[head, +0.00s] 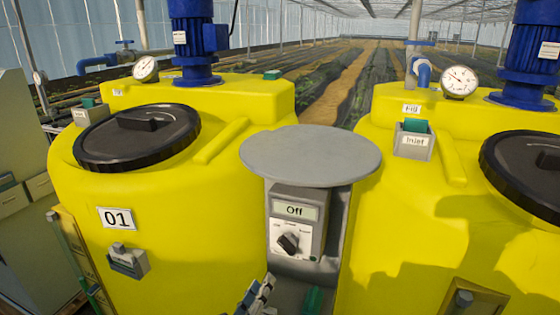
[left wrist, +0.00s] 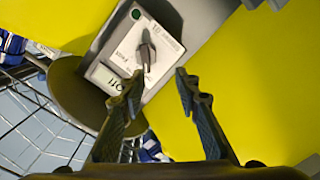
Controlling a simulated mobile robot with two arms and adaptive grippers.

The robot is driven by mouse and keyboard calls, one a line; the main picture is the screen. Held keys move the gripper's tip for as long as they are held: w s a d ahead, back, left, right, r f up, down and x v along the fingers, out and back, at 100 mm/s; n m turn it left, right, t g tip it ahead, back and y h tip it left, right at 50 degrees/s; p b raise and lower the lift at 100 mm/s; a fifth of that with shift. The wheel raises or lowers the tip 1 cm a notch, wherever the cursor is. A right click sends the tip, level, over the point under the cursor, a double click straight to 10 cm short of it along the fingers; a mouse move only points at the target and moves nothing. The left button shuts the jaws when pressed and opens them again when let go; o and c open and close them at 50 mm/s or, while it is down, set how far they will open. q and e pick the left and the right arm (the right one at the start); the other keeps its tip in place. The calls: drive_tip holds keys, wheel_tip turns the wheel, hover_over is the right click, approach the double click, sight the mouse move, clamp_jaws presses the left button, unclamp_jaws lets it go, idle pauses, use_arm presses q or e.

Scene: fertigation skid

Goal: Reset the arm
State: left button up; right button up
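My left gripper (head: 258,297) shows at the bottom of the head view, below and left of the grey control box (head: 298,222). In the left wrist view its two fingers (left wrist: 160,82) are spread apart with nothing between them. The box has a display (head: 295,211) reading "Off" and a black rotary knob (head: 288,242) on a white dial plate. In the left wrist view the knob (left wrist: 146,50) appears beyond the left-hand fingertip; the gripper looks apart from it. My right gripper is in neither view.
A round grey plate (head: 310,155) overhangs the control box. Yellow tanks (head: 160,235) with black lids (head: 138,137) stand on both sides, carrying blue pumps (head: 193,40), gauges (head: 459,81) and small grey holders (head: 128,261). Planted rows lie behind.

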use_arm(q)
drive_tip(key=s+a+f+m+g+y, duration=0.1)
drive_tip(key=s+a+f+g, duration=0.15)
drive_tip(key=f, duration=0.95)
drive_tip(key=s+a+f+m+g+y, duration=0.1)
drive_tip(key=s+f+g, duration=0.25)
drive_tip(key=f, duration=0.95)
drive_tip(key=s+a+f+m+g+y, duration=0.1)
drive_tip(key=s+a+f+m+g, duration=0.2)
drive_tip(key=s+f, duration=1.05)
drive_tip(key=s+a+f+m+g, duration=0.1)
drive_tip(key=s+f, duration=0.4)
drive_tip(key=s, duration=0.5)
drive_tip(key=s+a+f+g+y, duration=0.1)
drive_tip(key=s+a+f+g, duration=0.2)
drive_tip(key=s+a+f, duration=0.3)
drive_tip(key=s+a+f+m+g+y, duration=0.1)
drive_tip(key=s+a+f, duration=0.3)
drive_tip(key=s, duration=1)
wheel_tip(320, 180, down, 2)
drive_tip(key=shift+s+f+m+g, duration=0.15)
drive_tip(key=shift+s+m+g, duration=0.2)
drive_tip(key=shift+g, duration=0.45)
